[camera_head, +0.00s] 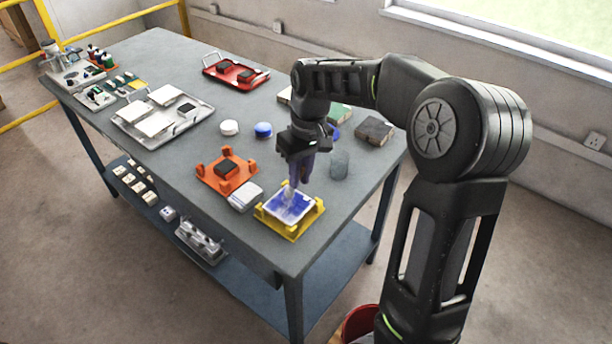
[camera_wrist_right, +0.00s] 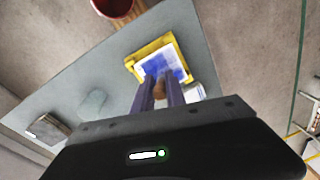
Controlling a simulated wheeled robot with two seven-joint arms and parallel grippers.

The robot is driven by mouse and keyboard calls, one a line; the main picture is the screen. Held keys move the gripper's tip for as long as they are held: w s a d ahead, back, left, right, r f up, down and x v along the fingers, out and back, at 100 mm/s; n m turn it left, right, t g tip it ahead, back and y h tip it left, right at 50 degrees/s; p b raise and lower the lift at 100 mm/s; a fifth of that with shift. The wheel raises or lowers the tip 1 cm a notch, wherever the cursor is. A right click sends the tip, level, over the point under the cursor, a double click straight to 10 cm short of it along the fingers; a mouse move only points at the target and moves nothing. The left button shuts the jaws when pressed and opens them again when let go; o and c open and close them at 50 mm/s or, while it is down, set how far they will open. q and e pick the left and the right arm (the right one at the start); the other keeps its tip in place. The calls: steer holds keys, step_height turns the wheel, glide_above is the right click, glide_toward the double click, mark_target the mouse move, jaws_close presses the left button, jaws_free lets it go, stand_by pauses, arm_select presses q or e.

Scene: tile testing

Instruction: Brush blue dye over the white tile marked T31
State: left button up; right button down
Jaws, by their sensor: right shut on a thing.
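The white tile (camera_head: 280,207) sits in a yellow holder (camera_head: 275,226) near the table's front edge. Blue dye covers part of its face and white areas still show; no T31 mark is readable. The tile (camera_wrist_right: 172,58) and the yellow holder (camera_wrist_right: 145,51) also show in the wrist view. My right gripper (camera_head: 300,180) is directly above the tile, pointing down. It is shut on a brush, whose brownish part (camera_wrist_right: 159,88) shows between the fingers in the wrist view. The brush tip appears at or very near the tile; exact contact is unclear. My left gripper is out of view.
A pale block (camera_head: 245,196) and an orange holder (camera_head: 211,181) with a dark tile lie left of the yellow holder. A clear cup (camera_head: 340,164) stands right. Blue (camera_head: 263,130) and white (camera_head: 229,128) round pieces lie behind. A red tray (camera_head: 250,82) is farther back.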

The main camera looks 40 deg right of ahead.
steer(key=shift+w+a, duration=0.1)
steer(key=shift+w, duration=0.2)
stand_by(0.4)
steer(key=shift+s+d+b, duration=0.2)
steer(key=shift+s, duration=0.5)
steer(key=shift+s+d+b, duration=0.15)
steer(key=shift+s+d, duration=0.05)
steer(key=shift+s, duration=0.45)
steer(key=shift+f, duration=0.1)
steer(key=s, duration=0.2)
steer(key=shift+s+d, duration=0.35)
steer(key=shift+d, duration=0.05)
steer(key=shift+a, duration=0.1)
